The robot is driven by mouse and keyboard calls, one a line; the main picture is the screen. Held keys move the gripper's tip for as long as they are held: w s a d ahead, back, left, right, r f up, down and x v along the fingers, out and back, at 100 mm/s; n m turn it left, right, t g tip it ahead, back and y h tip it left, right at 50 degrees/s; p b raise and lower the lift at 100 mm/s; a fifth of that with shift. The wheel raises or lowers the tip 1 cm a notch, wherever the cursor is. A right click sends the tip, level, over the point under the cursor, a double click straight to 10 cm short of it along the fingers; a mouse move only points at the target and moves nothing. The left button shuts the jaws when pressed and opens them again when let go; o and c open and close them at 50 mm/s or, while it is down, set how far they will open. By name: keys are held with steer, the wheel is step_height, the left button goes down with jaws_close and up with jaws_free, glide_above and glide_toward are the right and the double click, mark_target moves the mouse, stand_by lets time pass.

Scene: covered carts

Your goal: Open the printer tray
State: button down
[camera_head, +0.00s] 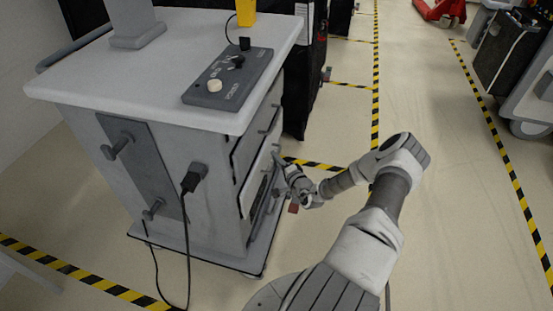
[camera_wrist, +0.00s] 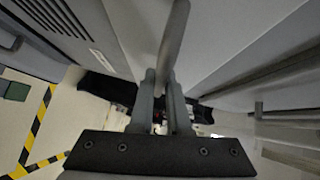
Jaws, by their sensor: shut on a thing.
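The grey cart (camera_head: 190,170) stands at the left with drawers and handles on its right side. A pale lower front (camera_head: 250,192) with a dark slot is on that side, seen at a steep angle; I take it to be the printer tray's part. My gripper (camera_head: 281,165) is at this side, low down. In the wrist view my gripper (camera_wrist: 164,82) has its two fingers closed around a grey bar-like handle (camera_wrist: 176,35). How far the tray stands out from the cart is hard to tell; my gripper partly hides it.
A control box (camera_head: 228,80) and a yellow item (camera_head: 246,12) are on the cart top. A black cable (camera_head: 187,235) hangs from the cart's near side to the floor. Open floor (camera_head: 450,180) lies right of my arm, between striped lines. Dark covered carts stand behind.

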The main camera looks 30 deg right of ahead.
stand_by(0.6)
steer(key=s+d+p, duration=0.1)
steer(key=s+d, duration=1.3)
steer(key=s, duration=0.2)
steer(key=shift+d, duration=0.1)
steer(key=c, duration=0.9)
jaws_free()
steer(key=s+p, duration=0.1)
steer(key=s, duration=0.4)
steer(key=s+r+p, duration=0.1)
steer(key=s, duration=0.5)
steer(key=s+a+r+p, duration=0.1)
steer(key=s, duration=0.5)
steer(key=shift+s+a+r, duration=0.1)
steer(key=shift+r, duration=0.1)
